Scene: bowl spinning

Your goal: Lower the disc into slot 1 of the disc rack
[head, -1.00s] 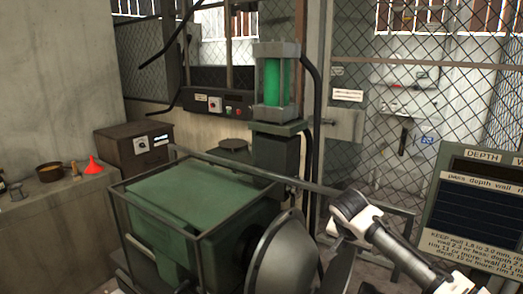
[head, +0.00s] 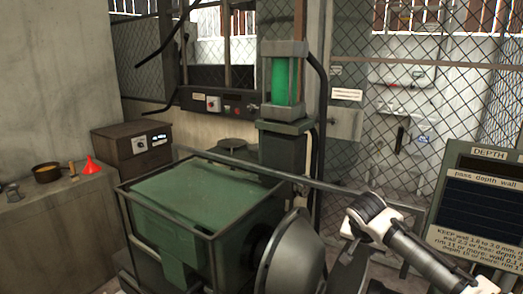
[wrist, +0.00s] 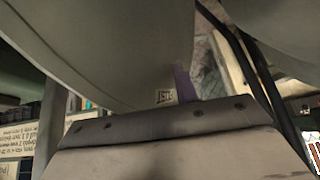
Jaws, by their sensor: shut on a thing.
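In the wrist view, the body of my gripper (wrist: 170,125) fills the bottom, with a dark bolted edge. A large, smooth grey-green curved surface, which I take to be the disc (wrist: 110,45), spreads over the upper left, close in front of it. The gripper is shut on it, but the fingertips and the grip are not clear. A second curved grey surface (wrist: 285,30) shows at the upper right; I cannot tell whether it is the same piece. In the head view my white-jointed arm stands at the lower right and its gripper cannot be made out. I cannot make out the disc rack or slot 1.
A green machine (head: 195,215) with a rail frame and a grey, round bowl-like part (head: 292,260) stands in front. Behind are a green cylinder press (head: 285,80) and a mesh fence. A ledge at left holds a red funnel (head: 91,166). A depth board (head: 485,190) stands at right.

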